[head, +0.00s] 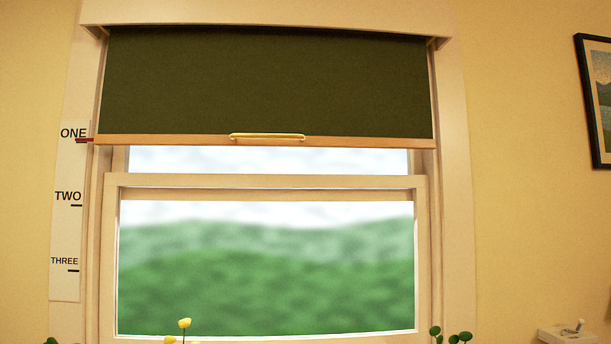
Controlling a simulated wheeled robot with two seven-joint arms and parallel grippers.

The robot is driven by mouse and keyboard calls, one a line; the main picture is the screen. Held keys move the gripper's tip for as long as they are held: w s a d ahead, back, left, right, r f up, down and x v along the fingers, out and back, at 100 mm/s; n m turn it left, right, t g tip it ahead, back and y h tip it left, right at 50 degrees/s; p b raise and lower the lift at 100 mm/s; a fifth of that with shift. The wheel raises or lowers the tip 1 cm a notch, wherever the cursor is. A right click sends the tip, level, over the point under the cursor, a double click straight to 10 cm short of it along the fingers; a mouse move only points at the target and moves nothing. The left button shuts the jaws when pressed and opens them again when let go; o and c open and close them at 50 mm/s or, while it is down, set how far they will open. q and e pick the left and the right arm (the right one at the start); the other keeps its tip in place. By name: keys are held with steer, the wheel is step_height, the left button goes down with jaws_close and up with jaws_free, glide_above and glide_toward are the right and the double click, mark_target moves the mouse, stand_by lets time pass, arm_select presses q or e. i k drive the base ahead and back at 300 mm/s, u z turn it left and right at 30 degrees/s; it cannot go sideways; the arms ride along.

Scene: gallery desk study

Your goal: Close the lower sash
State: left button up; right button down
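The lower sash (265,181) is a cream frame around a large pane in the window, seen in the head view. Its top rail lies a little below the blind's bottom bar, with a strip of bright pane showing between them. Its bottom edge is cut off or hidden at the picture's lower edge, so I cannot tell whether it is raised or down. Neither of my grippers is in view.
A dark green blind (265,82) covers the window's top; its wooden bar has a brass handle (267,136). A scale marked ONE, TWO, THREE (68,230) is on the left. Yellow flowers (184,323) and leaves (455,337) stand low in front. A framed picture (594,100) hangs right.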

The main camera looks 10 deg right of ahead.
mark_target(113, 182)
steer(key=z, duration=0.25)
steer(key=i, duration=0.9)
steer(key=u, duration=0.2)
